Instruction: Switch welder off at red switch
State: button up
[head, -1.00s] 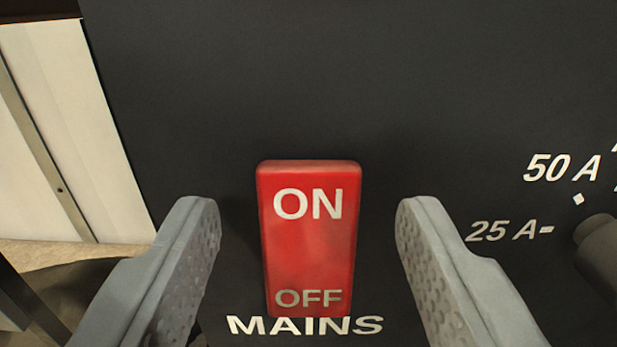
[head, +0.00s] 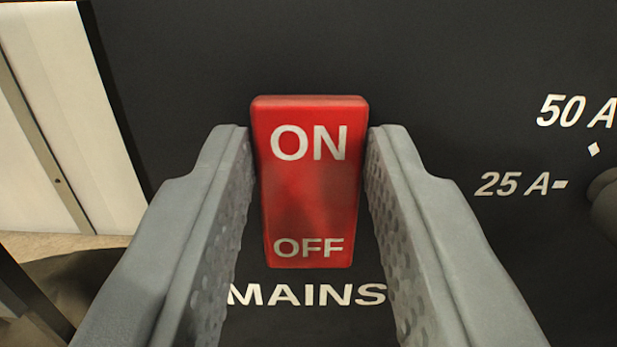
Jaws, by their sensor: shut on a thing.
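The red switch (head: 310,190) is a rocker on the dark front panel of the welder (head: 430,60). It reads ON at its upper end and OFF at its lower end, with the white word MAINS on the panel below it. The ON end looks wider and nearer to me than the OFF end. My gripper (head: 309,140) is shut on the switch, one grey finger along its left side and one along its right. The fingertips are level with the ON lettering.
A dark knob (head: 605,200) stands out of the panel at the right edge, beside white 25 A and 50 A marks. Left of the welder is a pale panel (head: 90,120) with a narrow strip. The panel above the switch is bare.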

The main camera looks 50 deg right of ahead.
jog(key=shift+s+a+f+t+h, duration=0.1)
jog(key=shift+f+t+h, duration=0.3)
jog(key=shift+t+h, duration=0.55)
jog(key=o, duration=1)
jog(key=shift+a, duration=0.1)
jog(key=v, duration=1.7)
jog(key=shift+a+f, duration=0.1)
jog(key=shift+f, duration=0.05)
